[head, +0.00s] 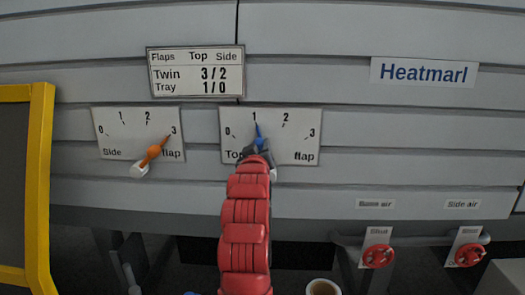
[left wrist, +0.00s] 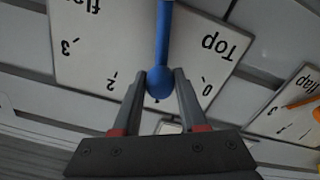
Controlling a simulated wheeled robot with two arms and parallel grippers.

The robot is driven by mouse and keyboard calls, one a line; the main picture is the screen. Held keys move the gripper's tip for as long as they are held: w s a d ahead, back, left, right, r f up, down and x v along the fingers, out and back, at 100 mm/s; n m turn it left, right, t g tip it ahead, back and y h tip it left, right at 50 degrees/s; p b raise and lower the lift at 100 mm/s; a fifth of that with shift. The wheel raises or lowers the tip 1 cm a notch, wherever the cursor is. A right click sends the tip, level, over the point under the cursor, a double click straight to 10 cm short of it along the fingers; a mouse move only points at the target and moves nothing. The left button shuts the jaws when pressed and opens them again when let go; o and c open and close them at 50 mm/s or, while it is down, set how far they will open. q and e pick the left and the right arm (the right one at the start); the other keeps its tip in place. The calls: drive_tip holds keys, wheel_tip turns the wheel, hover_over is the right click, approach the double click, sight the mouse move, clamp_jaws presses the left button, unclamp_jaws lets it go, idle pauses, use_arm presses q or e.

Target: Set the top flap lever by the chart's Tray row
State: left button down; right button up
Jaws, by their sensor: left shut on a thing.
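The blue top flap lever (head: 259,131) is on the dial plate (head: 291,149) marked "Top flap", and its tip points at about 1. My left gripper (head: 259,155) is shut on this lever and hides its lower part. In the left wrist view, which is upside down, my left gripper's fingers (left wrist: 160,86) close on the lever's round blue end (left wrist: 160,78). The chart (head: 196,72) reads Twin 3/2 and Tray 1/0 under Top and Side. My right gripper is not in view.
The orange side flap lever (head: 154,151) on the left dial plate (head: 115,138) points at 3. A yellow frame (head: 40,190) stands at the left edge. Two red valve handles (head: 378,256) (head: 469,254) are at the lower right. A cup (head: 323,287) is at the bottom.

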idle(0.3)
use_arm(q)
drive_tip(key=shift+c, duration=2.2)
unclamp_jaws()
drive_tip(key=shift+s, duration=0.1)
drive_tip(key=shift+s+f+b, duration=0.1)
drive_tip(key=shift+s+b, duration=0.2)
drive_tip(key=shift+s, duration=0.1)
drive_tip(key=s+b, duration=0.5)
drive_tip(key=s, duration=1.1)
drive_tip(key=shift+s+a, duration=0.15)
drive_tip(key=shift+s, duration=0.05)
